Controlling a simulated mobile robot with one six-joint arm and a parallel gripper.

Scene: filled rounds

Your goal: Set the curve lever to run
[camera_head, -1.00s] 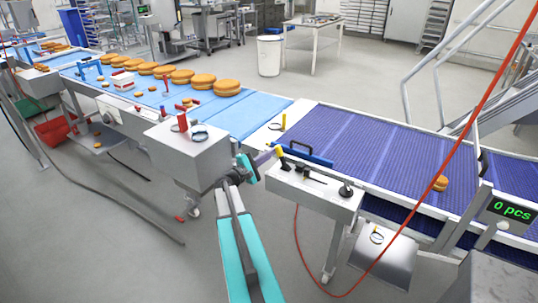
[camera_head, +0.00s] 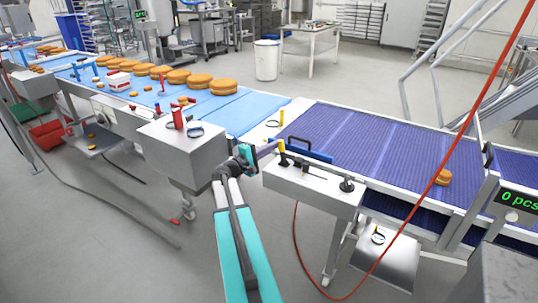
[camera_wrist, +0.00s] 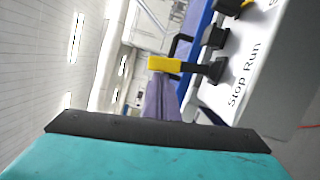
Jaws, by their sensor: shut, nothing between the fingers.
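The lever with a yellow grip (camera_head: 281,146) and black stem stands on the left end of a white control box (camera_head: 312,192) beside the purple belt. In the wrist view its yellow grip (camera_wrist: 164,64) is just past my fingertips, and the black stem runs right to a plate lettered "Stop Run" (camera_wrist: 243,75). My gripper (camera_head: 272,148) is shut, its purple fingers empty, close to the left of the grip. The fingers (camera_wrist: 160,82) point at the yellow grip in the wrist view; whether they touch it I cannot tell. Which word the lever stands at is unclear.
A blue bar with a black handle (camera_head: 305,148) lies just behind the lever. A black knob (camera_head: 346,185) is on the box's right. A grey box with a red lever (camera_head: 177,118) stands left of my arm. A red cable hangs across the right side.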

